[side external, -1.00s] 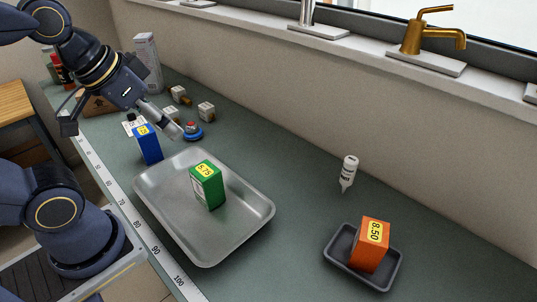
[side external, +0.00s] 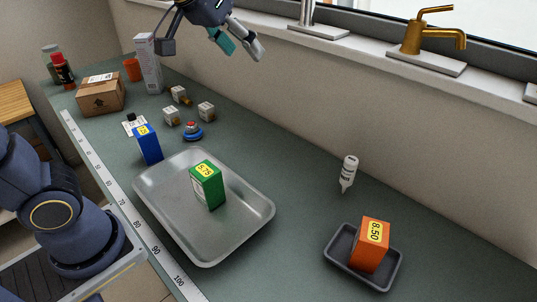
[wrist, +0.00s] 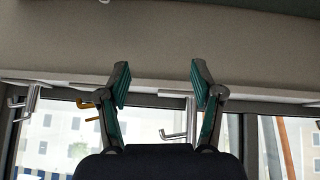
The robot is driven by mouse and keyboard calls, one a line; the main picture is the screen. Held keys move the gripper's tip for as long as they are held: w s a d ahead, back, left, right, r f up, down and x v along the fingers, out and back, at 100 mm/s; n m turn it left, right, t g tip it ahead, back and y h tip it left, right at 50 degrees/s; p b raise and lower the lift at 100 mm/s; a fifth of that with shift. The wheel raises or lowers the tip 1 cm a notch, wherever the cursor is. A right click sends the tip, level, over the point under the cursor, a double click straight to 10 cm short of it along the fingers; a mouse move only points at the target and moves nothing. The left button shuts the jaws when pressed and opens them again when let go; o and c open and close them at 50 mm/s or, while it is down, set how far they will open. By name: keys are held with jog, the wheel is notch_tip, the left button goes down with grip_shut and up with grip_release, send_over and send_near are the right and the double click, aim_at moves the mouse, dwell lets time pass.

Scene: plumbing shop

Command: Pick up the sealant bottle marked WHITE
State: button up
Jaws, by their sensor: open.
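A small white bottle (side external: 348,172) with dark print rests on the green counter, right of the middle in the side view, its narrow nozzle pointing down in the picture. The print is too small to read. My gripper (side external: 245,53) is raised high near the window wall, up and to the left of the bottle and well apart from it. Its two fingers are spread with nothing between them. The wrist view also shows the open fingers (wrist: 160,78) against the wall and window. A small white bit at that view's top edge is too cut off to identify.
A metal tray (side external: 172,222) holds a green box (side external: 207,184). A dark tray (side external: 333,259) holds an orange box (side external: 370,244). Taps (side external: 428,30) line the sill. Counter around the bottle is clear.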

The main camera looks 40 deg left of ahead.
jog(key=w+d+f, duration=0.3)
jog(key=w+d, duration=0.3)
jog(key=w, duration=0.3)
jog(key=m+g, duration=0.3)
send_over(350, 160)
jog(key=s, duration=0.4)
notch_tip(350, 160, down, 14)
jog(key=x, duration=0.9)
jog(key=shift+a+f, duration=0.35)
jog(key=shift+f, duration=0.05)
jog(key=x, duration=0.5)
jog(key=shift+w+d+f, duration=0.1)
jog(key=shift+d+f, duration=0.05)
jog(key=shift+f, duration=0.2)
jog(key=shift+c, duration=0.2)
jog(key=c, duration=1.2)
jog(key=shift+r, duration=0.1)
grip_shut()
